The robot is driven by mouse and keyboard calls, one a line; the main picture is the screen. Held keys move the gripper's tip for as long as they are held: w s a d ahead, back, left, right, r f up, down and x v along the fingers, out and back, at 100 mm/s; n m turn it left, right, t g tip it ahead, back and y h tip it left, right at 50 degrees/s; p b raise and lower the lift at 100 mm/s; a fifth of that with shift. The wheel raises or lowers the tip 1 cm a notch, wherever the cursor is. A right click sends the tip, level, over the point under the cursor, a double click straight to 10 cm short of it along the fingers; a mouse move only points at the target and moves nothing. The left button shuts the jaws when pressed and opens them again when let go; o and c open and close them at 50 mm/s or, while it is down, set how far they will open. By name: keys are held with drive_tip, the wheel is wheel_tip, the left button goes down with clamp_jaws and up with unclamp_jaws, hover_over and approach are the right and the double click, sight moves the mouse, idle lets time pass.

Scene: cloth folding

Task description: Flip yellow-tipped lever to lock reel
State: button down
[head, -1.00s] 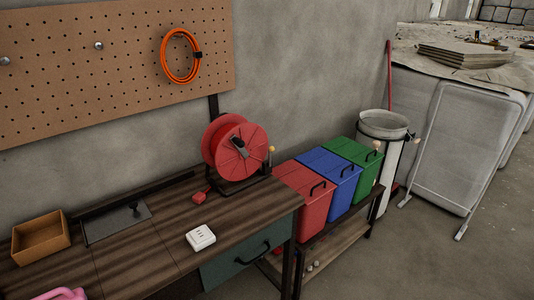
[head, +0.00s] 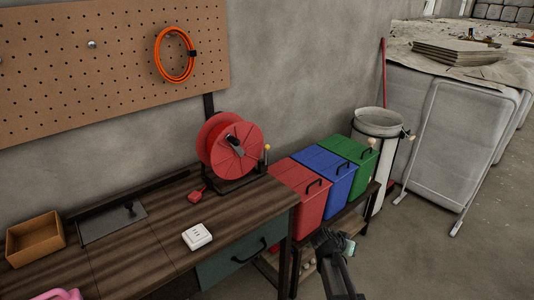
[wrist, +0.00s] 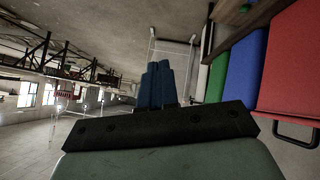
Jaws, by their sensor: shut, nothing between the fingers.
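The red reel (head: 232,148) stands upright on its dark frame at the right end of the wooden workbench (head: 150,252). The small yellow tip of a lever (head: 267,147) shows at the reel's right side. My gripper (head: 324,236) is in front of the bins, right of the bench and well below and away from the reel. In the wrist view, its two fingers (wrist: 158,84) are together with nothing between them. The reel and lever are not in the wrist view.
Red (head: 297,187), blue (head: 327,170) and green (head: 351,151) bins stand on a low shelf right of the bench. A white box (head: 197,236), a cardboard tray (head: 35,239) and a flat dark plate (head: 112,223) lie on the bench. Open floor lies at right.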

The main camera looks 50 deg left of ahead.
sight(267, 148)
drive_tip(key=s+a+r+t+y, duration=0.2)
drive_tip(key=s+a+r, duration=0.2)
drive_tip(key=a+r, duration=0.55)
drive_tip(key=s+a+r+t+y, duration=0.15)
drive_tip(key=s+a+r, duration=0.25)
drive_tip(key=a+r, duration=0.55)
drive_tip(key=s+a+r+t+y, duration=0.2)
drive_tip(key=s+a+r+y, duration=0.2)
drive_tip(key=s+a+r, duration=0.7)
drive_tip(key=s+a, duration=0.2)
drive_tip(key=s, duration=0.1)
drive_tip(key=shift+s+a+n, duration=0.15)
drive_tip(key=shift+s+n, duration=0.05)
drive_tip(key=shift+n, duration=0.2)
drive_tip(key=shift+w+a+f, duration=0.1)
drive_tip(key=x, duration=1.3)
drive_tip(key=shift+w+a+f, duration=0.2)
drive_tip(key=shift+w, duration=0.15)
drive_tip(key=shift+w+r+g, duration=0.1)
drive_tip(key=shift+g, duration=0.15)
